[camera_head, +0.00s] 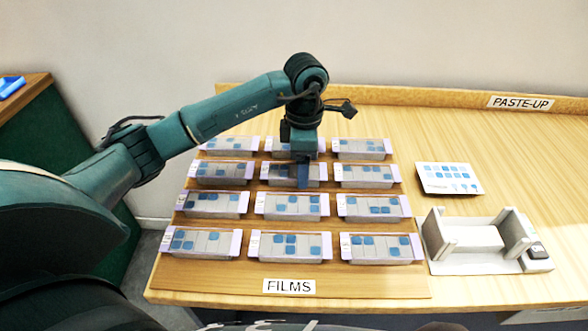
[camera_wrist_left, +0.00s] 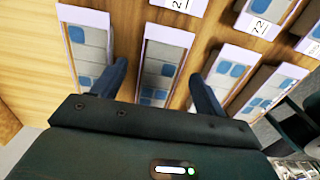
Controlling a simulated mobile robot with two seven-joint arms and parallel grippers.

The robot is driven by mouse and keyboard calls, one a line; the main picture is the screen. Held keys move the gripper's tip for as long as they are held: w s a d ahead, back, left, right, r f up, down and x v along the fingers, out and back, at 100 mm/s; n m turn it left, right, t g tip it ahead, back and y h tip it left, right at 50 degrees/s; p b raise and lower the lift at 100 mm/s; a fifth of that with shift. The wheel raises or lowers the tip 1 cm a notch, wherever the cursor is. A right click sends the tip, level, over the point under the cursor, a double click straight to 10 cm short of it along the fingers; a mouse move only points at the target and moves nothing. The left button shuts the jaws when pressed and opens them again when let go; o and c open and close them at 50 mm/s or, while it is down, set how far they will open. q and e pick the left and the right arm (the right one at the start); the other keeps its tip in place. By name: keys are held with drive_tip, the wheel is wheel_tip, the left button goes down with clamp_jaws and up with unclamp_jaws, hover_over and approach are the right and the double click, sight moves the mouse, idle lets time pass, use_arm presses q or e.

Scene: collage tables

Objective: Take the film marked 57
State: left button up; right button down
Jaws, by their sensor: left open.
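Several films, grey strips with blue squares and lavender ends, lie in rows on a wooden board. My left gripper (camera_head: 303,182) points down at the middle film of the second row from the back (camera_head: 280,174). In the left wrist view my open left gripper (camera_wrist_left: 159,72) has a finger on each side of a film (camera_wrist_left: 163,68), with nothing clearly held. That film's number is hidden. Labels on neighbouring films show partly, one reading like 72 (camera_wrist_left: 258,26). I cannot make out which film is marked 57. My right gripper is not in view.
A FILMS sign (camera_head: 289,287) is on the board's front edge. To the right stand a grey cradle-like fixture (camera_head: 470,262) and a card with blue squares (camera_head: 449,178). A PASTE-UP sign (camera_head: 521,102) is at the back right. The table's right side is mostly clear.

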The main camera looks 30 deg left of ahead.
use_arm(q)
drive_tip(key=shift+c, duration=0.2)
drive_tip(key=c, duration=1)
